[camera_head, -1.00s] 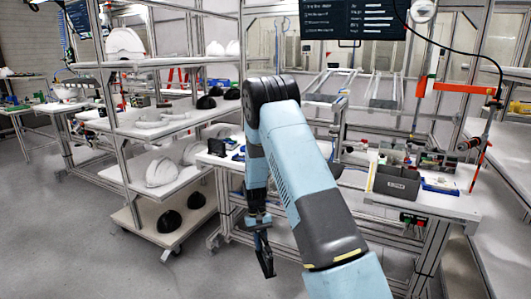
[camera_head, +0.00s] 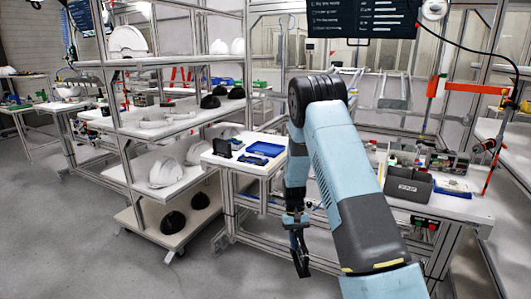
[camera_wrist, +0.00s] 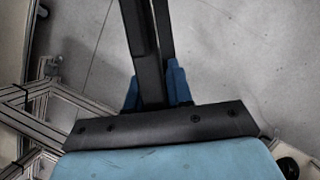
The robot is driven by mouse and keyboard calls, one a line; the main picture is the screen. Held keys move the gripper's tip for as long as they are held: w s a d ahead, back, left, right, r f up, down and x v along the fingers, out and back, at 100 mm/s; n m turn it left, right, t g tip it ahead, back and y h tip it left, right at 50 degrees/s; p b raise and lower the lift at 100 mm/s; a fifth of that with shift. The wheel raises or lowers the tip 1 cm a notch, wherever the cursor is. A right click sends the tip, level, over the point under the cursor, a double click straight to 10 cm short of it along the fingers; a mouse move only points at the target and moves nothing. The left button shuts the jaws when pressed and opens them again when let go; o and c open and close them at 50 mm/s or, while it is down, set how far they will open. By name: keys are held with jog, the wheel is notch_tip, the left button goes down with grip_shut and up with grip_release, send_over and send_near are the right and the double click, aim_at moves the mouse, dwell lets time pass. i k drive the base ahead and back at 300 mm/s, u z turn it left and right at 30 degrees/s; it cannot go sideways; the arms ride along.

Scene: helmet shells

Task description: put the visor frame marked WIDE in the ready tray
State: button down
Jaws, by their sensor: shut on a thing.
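My gripper (camera_head: 300,262) hangs low in front of the benches in the head view, pointing down. In the wrist view my gripper (camera_wrist: 150,45) shows as long dark bars close together, with blue parts at their base. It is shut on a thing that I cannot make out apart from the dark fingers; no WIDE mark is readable. A blue tray (camera_head: 265,149) lies on the small white bench left of my arm. Another blue tray (camera_head: 453,188) lies on the right bench. I cannot read a label on either, so I cannot tell which is the ready tray.
Dark items (camera_head: 222,148) stand on the small bench (camera_head: 240,166) near the blue tray. A grey bin (camera_head: 405,184) stands on the right bench. A shelf rack (camera_head: 150,130) with white and black helmet shells stands at left. The grey floor (camera_head: 90,240) at front left is clear.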

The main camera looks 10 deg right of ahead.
aim_at(266, 150)
jog(key=z, duration=0.05)
jog(key=i, duration=1)
jog(key=u, duration=0.05)
